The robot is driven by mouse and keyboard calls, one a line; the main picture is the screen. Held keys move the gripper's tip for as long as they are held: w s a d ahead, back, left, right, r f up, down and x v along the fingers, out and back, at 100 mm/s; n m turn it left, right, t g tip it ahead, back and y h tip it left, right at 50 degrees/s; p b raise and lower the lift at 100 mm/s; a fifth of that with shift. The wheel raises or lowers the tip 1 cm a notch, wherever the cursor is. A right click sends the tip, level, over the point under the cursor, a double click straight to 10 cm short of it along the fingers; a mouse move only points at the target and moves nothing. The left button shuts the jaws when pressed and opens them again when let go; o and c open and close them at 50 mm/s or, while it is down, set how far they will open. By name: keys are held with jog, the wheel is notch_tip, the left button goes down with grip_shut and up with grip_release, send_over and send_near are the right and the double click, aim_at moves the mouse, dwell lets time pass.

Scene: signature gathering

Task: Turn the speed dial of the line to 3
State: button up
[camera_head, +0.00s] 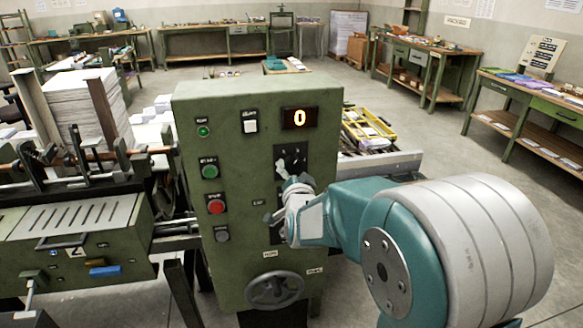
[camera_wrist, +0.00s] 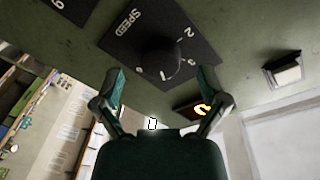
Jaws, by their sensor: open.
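The speed dial is a round black knob (camera_wrist: 163,58) on a black plate (camera_wrist: 125,42) marked SPEED with white numerals. In the wrist view the knob lies just beyond and between the fingertips of my gripper (camera_wrist: 161,80). The fingers are open, apart on either side, with nothing held; I cannot tell if they touch the knob. A white mark shows on the knob's near edge; its exact reading is unclear. In the head view my gripper (camera_head: 282,207) is at the green cabinet's front, covering part of the black dial plate (camera_head: 291,155). The orange display (camera_head: 299,118) reads 0.
The green cabinet (camera_head: 235,137) also carries a green button (camera_head: 210,171), a red button (camera_head: 216,206), a white switch (camera_head: 250,121) and a handwheel (camera_head: 275,290) below. Machinery with paper stacks (camera_head: 75,105) stands left.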

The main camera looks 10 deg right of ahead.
jog(key=shift+w+d, duration=0.1)
jog(key=shift+w, duration=1)
jog(key=c, duration=1.2)
jog(key=shift+o, duration=0.2)
jog(key=shift+n, duration=0.4)
jog(key=n, duration=0.5)
jog(key=shift+n+t, duration=0.3)
jog(key=shift+n, duration=0.1)
jog(key=n, duration=0.5)
jog(key=shift+d+n+y, duration=0.1)
jog(key=shift+n+y, duration=0.3)
jog(key=o, duration=1.2)
jog(key=shift+c, duration=0.2)
